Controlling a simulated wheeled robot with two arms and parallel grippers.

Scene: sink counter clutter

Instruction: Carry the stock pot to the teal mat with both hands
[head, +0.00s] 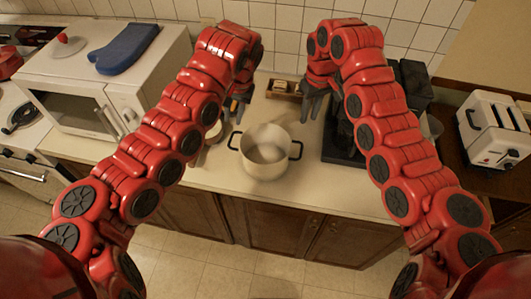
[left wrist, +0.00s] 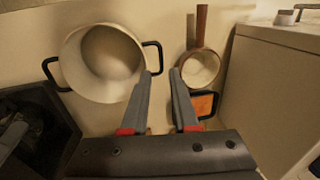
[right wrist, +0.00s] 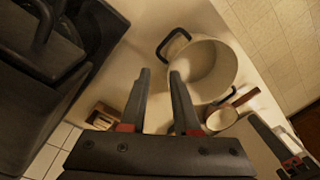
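The cream stock pot (head: 262,172) stands upright on the counter between my arms, with a black loop handle on its left and right. It also shows in the left wrist view (left wrist: 103,62) and the right wrist view (right wrist: 205,70). My left gripper (head: 238,106) is above the counter, behind and left of the pot; its fingers are apart and empty, near one pot handle in the left wrist view. My right gripper (head: 314,103) is behind and right of the pot, with fingers apart and empty. Neither gripper holds the pot. I cannot make out a teal mat.
A small saucepan (left wrist: 203,68) with a wooden handle sits left of the pot. A white microwave (head: 95,70) with a blue mitt (head: 125,48) stands at left. A wooden box (head: 283,88) is behind, a dark appliance (head: 345,150) at right, and a toaster (head: 493,128) far right.

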